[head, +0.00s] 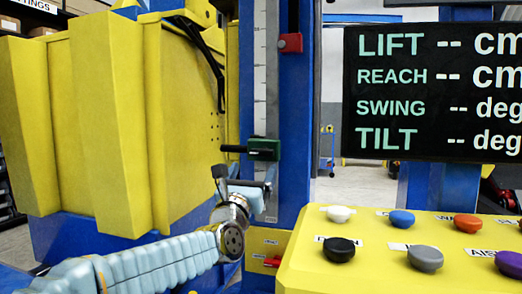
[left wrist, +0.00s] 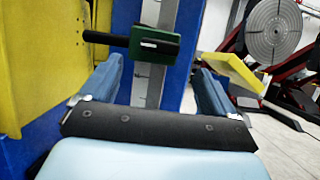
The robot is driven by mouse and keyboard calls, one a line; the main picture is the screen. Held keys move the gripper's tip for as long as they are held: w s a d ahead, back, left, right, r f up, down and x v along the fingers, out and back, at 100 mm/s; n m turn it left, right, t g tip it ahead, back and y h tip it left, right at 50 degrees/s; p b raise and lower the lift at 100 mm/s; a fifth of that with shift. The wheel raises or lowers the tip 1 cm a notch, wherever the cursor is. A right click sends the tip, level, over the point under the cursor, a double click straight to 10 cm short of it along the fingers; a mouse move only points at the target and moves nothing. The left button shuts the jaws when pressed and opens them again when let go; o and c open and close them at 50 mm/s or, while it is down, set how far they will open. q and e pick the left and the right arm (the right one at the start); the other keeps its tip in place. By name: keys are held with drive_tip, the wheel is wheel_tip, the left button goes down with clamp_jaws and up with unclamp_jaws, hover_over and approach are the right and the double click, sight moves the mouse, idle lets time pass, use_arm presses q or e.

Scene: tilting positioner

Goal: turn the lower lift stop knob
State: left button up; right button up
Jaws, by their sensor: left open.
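The lower lift stop is a green block (head: 264,150) on the scale of the blue column, with a black knob (head: 233,149) sticking out to its left. In the left wrist view the green block (left wrist: 156,46) lies just beyond my fingertips, and its black knob (left wrist: 103,38) is toward the left finger. My left gripper (head: 244,178) is open and empty, just below the stop in the head view. In the left wrist view its blue fingers (left wrist: 158,66) stand wide apart, and no contact with the knob shows. My right gripper is out of view.
A red stop (head: 290,43) sits higher on the blue column (head: 292,110). A large yellow body (head: 100,120) fills the left. A yellow panel (head: 380,270) with several coloured knobs stands at lower right, below a black display (head: 435,95). The left wrist view shows a round grey plate (left wrist: 274,30).

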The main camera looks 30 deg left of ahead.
sight(261, 155)
use_arm(q)
drive_tip(key=p+x, duration=0.2)
drive_tip(key=x, duration=0.4)
drive_tip(key=shift+w+a+r, duration=0.15)
drive_tip(key=shift+w+r, duration=0.1)
drive_tip(key=shift+w+a+r+p, duration=0.1)
drive_tip(key=shift+w+p, duration=0.25)
drive_tip(key=shift+w, duration=0.15)
